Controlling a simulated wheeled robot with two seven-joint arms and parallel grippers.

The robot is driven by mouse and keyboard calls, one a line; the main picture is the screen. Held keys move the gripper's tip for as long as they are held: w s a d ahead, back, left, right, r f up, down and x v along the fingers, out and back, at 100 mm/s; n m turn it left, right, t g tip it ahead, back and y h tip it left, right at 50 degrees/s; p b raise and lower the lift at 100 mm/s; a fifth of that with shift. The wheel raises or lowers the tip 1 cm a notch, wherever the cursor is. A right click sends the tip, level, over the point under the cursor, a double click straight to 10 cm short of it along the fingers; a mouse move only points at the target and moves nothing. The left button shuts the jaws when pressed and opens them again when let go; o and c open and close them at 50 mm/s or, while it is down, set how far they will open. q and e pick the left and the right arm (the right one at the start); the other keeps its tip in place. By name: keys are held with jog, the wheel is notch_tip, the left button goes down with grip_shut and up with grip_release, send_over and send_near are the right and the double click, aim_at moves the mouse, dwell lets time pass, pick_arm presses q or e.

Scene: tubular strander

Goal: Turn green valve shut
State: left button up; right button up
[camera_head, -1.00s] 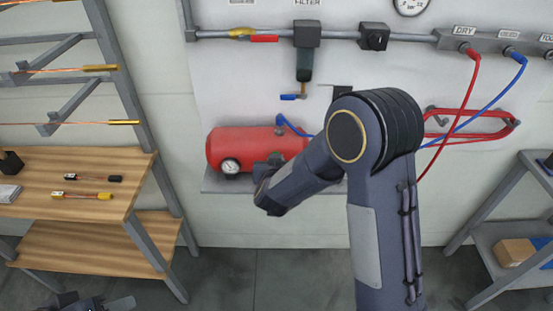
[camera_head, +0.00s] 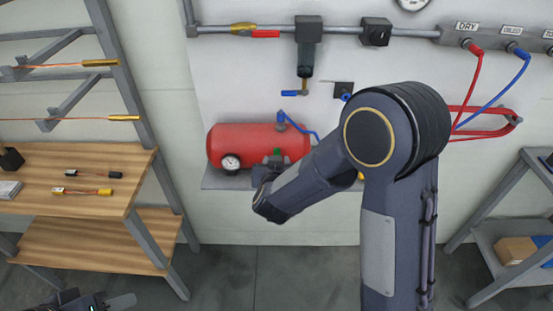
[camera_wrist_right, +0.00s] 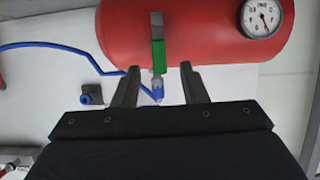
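The green valve handle (camera_wrist_right: 158,55) lies along the front of the red tank (camera_wrist_right: 190,25) in the right wrist view. It joins a metal stem with a blue hose fitting (camera_wrist_right: 157,93) below it. A small green part of the valve (camera_head: 277,152) shows at the tank (camera_head: 240,143) in the head view, just above my right gripper (camera_head: 267,172). In the wrist view my right gripper (camera_wrist_right: 160,67) is open, with its fingers on both sides of the stem and the lower handle, gripping nothing. My left gripper (camera_head: 95,302) is partly seen at the bottom left; its opening is unclear.
A pressure gauge (camera_wrist_right: 263,17) sits on the tank beside the valve. A blue hose (camera_wrist_right: 60,46) runs to the fitting. A pipe (camera_head: 345,31) with a red-handled valve (camera_head: 264,33) runs above. A wooden bench (camera_head: 90,160) stands left, a grey shelf (camera_head: 510,230) right.

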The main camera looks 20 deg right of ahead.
jog(key=v, duration=0.3)
jog(key=shift+s+a+r, duration=0.1)
jog(key=shift+s+r, duration=0.05)
jog(key=shift+s, duration=0.2)
jog(key=s+d+r+g+y, duration=0.1)
jog(key=s+r+g+y, duration=0.2)
jog(key=s+r+y, duration=0.6)
jog(key=s+d+f+g, duration=0.2)
jog(key=s, duration=0.7)
jog(key=s+d+f+n+g+h, duration=0.1)
jog(key=s+d+f+g, duration=0.1)
jog(key=s, duration=0.7)
jog(key=shift+s+d, duration=0.3)
jog(key=shift+d, duration=0.25)
jog(key=shift+f, duration=0.1)
